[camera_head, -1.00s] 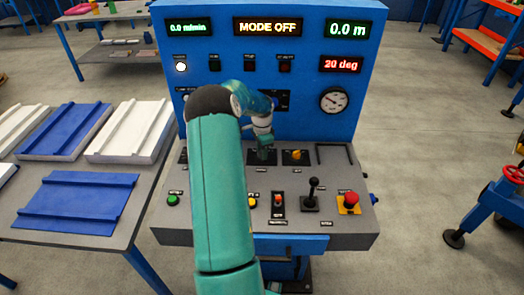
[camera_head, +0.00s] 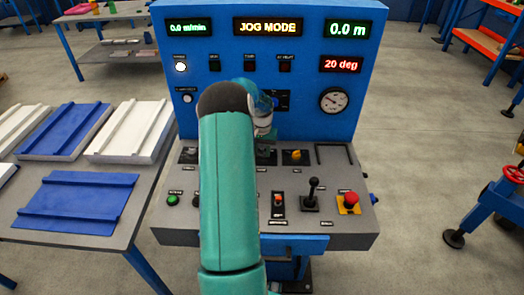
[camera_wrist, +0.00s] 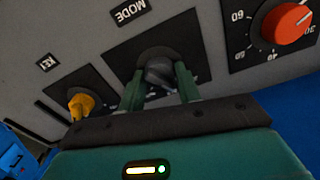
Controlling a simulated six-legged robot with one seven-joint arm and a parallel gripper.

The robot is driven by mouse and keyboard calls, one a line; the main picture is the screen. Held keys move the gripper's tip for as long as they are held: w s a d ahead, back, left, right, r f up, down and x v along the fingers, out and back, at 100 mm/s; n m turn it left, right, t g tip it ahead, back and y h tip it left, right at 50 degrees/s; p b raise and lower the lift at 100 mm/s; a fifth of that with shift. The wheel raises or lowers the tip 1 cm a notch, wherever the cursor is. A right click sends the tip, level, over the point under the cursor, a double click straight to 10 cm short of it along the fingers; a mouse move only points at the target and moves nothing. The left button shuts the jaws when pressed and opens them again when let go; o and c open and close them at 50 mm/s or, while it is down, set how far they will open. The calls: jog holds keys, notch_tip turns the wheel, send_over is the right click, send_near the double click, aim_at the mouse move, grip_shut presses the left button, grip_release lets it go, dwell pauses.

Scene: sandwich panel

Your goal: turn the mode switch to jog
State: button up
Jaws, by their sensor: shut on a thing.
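The mode switch (camera_wrist: 160,70) is a dark knob on a black plate under a "MODE" label in the wrist view. My gripper (camera_wrist: 160,88) has its two green fingers on either side of the knob, shut on it. In the head view my arm hides most of the switch, and my gripper (camera_head: 264,138) is at the black plate on the console. The yellow display (camera_head: 267,27) at the top of the panel reads "JOG MODE".
A yellow key switch (camera_wrist: 80,105) and a red dial (camera_wrist: 287,23) flank the mode switch in the wrist view. A black joystick (camera_head: 312,192) and a red emergency button (camera_head: 350,199) stand on the console's front right. A table with panels (camera_head: 75,200) is at left.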

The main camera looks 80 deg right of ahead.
aim_at(262, 150)
jog(key=shift+r+n, duration=0.1)
jog(key=shift+n, duration=1)
jog(key=o, duration=1)
jog(key=shift+c, duration=0.2)
notch_tip(262, 150, up, 14)
